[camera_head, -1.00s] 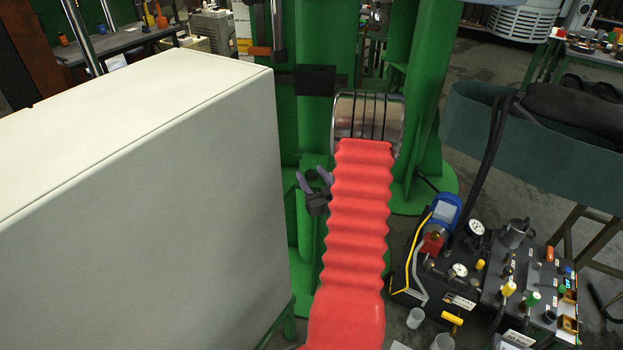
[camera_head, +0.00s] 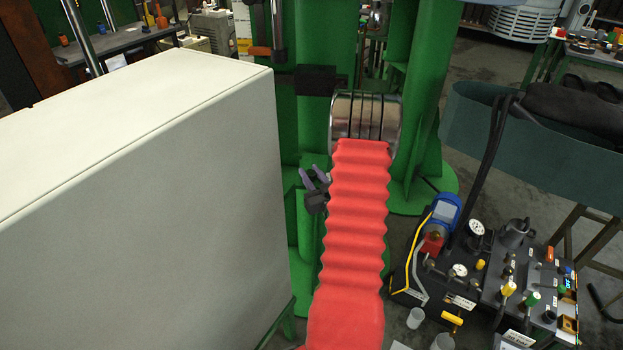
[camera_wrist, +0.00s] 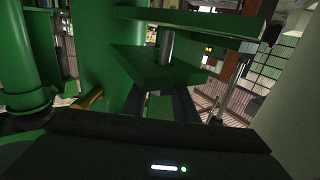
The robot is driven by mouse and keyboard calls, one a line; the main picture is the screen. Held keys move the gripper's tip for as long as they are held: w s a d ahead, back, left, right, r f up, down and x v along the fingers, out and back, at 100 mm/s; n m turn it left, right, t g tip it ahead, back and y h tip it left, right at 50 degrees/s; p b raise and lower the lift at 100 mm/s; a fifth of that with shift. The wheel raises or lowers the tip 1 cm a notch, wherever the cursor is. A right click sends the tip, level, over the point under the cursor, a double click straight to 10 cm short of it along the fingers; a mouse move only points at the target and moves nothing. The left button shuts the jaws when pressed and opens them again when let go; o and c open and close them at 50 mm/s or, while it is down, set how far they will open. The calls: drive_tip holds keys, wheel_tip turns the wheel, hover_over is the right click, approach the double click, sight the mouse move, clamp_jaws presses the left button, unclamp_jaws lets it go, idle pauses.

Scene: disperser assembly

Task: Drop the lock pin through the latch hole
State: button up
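My gripper (camera_head: 313,176) is beside the green frame, just left of my red ribbed arm sleeve. Its two purple-grey fingers look apart, and I see no pin between them. In the wrist view the dark gripper body fills the bottom, and its dark fingers (camera_wrist: 160,104) stand apart in front of green metalwork. A grey upright rod (camera_wrist: 166,47) stands between two green plates (camera_wrist: 190,20) beyond the fingers. I cannot tell whether this rod is the lock pin. I cannot make out the latch hole in either view.
A large pale cabinet (camera_head: 150,190) fills the left. Green columns (camera_head: 415,110) stand behind my arm. A dark bench (camera_head: 500,280) with gauges, knobs and tools is at the lower right. A thick green column (camera_wrist: 105,55) is at the left in the wrist view.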

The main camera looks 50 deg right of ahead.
clamp_jaws()
drive_tip(key=shift+r, duration=0.15)
drive_tip(key=shift+r, duration=4.9)
drive_tip(key=shift+s, duration=0.1)
